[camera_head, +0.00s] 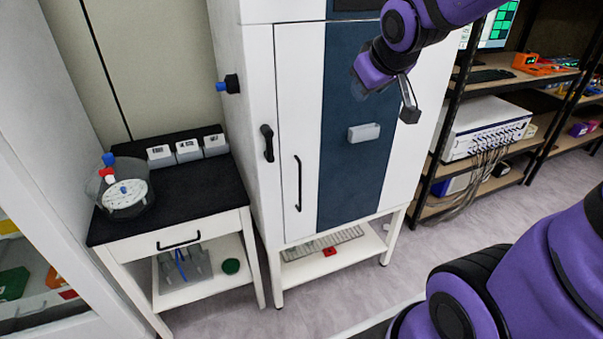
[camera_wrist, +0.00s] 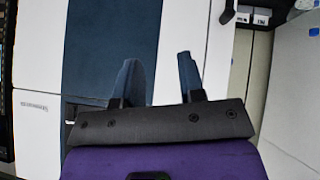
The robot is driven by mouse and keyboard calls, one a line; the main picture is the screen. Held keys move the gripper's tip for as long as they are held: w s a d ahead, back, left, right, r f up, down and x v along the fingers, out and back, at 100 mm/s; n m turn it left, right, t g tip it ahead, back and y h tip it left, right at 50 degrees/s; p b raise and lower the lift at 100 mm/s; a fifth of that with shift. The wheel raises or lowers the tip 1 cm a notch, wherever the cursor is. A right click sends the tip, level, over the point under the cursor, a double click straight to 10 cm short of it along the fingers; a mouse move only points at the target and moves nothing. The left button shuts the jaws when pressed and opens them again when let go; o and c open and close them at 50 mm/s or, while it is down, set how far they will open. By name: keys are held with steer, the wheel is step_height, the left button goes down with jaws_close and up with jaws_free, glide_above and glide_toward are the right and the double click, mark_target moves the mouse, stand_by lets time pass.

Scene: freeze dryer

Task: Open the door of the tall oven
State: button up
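The tall oven (camera_head: 299,90) is a white cabinet with a dark blue vertical panel (camera_head: 347,90) on its front. Its narrow white door section looks shut. A thick black handle (camera_head: 267,143) is at the left edge of the front, and a thin black bar handle (camera_head: 298,184) is just right of it. My gripper (camera_head: 405,100) is in front of the oven's upper right, well to the right of both handles. In the wrist view, my gripper (camera_wrist: 160,78) has its two fingers apart with nothing between them.
A small table (camera_head: 180,195) with a black top stands left of the oven, holding white boxes (camera_head: 187,150) and a round clear vessel (camera_head: 125,190). A black shelf rack with a white instrument (camera_head: 485,128) stands right. Floor (camera_head: 480,215) is clear before the rack.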

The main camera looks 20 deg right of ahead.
steer(key=w+d+f+n+t+y, duration=0.3)
steer(key=w+f+n+y, duration=0.15)
steer(key=w+f, duration=1.2)
step_height(320, 180, down, 19)
steer(key=s+a+t+y, duration=0.2)
steer(key=t+y, duration=0.2)
steer(key=y, duration=0.3)
steer(key=x, duration=1)
steer(key=shift+a, duration=0.3)
steer(key=shift+w+n, duration=0.1)
steer(key=shift+n, duration=0.15)
jaws_close()
